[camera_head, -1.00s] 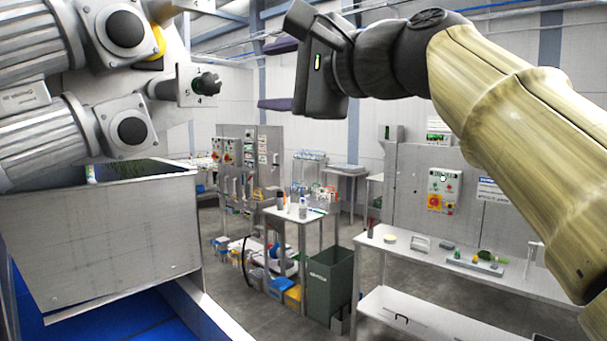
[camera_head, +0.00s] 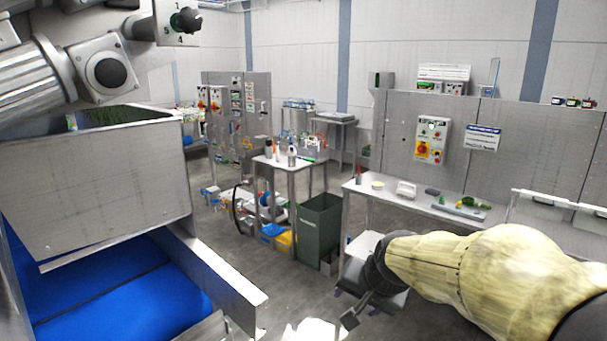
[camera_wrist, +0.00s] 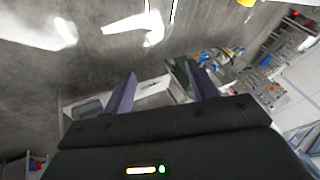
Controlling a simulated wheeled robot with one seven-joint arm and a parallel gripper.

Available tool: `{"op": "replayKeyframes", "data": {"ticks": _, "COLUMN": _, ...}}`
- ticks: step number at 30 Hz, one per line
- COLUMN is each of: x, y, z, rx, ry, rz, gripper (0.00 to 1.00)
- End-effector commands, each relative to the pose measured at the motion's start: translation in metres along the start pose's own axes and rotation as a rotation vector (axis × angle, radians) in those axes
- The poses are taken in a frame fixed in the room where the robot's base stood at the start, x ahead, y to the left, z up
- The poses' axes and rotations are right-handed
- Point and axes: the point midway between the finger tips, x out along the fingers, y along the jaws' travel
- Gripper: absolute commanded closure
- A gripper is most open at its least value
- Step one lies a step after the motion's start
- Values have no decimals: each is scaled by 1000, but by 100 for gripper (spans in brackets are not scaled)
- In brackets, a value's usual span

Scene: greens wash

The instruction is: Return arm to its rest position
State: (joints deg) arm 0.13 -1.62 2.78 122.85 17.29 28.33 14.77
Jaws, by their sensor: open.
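My arm (camera_head: 480,268), in a tan sleeve, reaches in from the lower right of the head view. My gripper (camera_head: 347,308) is low in front of the white worktable, over the floor. In the wrist view its two purple-grey fingers (camera_wrist: 161,92) stand wide apart with nothing between them. The gripper is open and empty. Beyond the fingers, the wrist view shows grey floor and part of the workshop at a tilt.
A metal hopper (camera_head: 100,190) and a blue conveyor belt (camera_head: 130,285) stand close on the left. The white worktable (camera_head: 390,192) is at right, with small items on it. A green bin (camera_head: 320,225) stands mid-floor. Open floor (camera_head: 235,265) lies between the belt and the table.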

Motion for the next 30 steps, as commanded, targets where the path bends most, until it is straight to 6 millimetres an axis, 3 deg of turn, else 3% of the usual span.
{"op": "replayKeyframes", "data": {"ticks": 1, "x": 13, "y": 24, "z": 21, "rx": -59, "ry": -38, "rz": 53, "gripper": 42}}
{"op": "replayKeyframes", "data": {"ticks": 6, "x": 37, "y": 93, "z": 87, "rx": -287, "ry": -163, "rz": 181, "gripper": 42}}
{"op": "replayKeyframes", "data": {"ticks": 10, "x": 41, "y": 125, "z": 123, "rx": -413, "ry": -241, "rz": 225, "gripper": 42}}
{"op": "replayKeyframes", "data": {"ticks": 14, "x": 42, "y": 135, "z": 136, "rx": -458, "ry": -268, "rz": 236, "gripper": 42}}
{"op": "replayKeyframes", "data": {"ticks": 30, "x": 42, "y": 134, "z": 135, "rx": -455, "ry": -266, "rz": 235, "gripper": 42}}
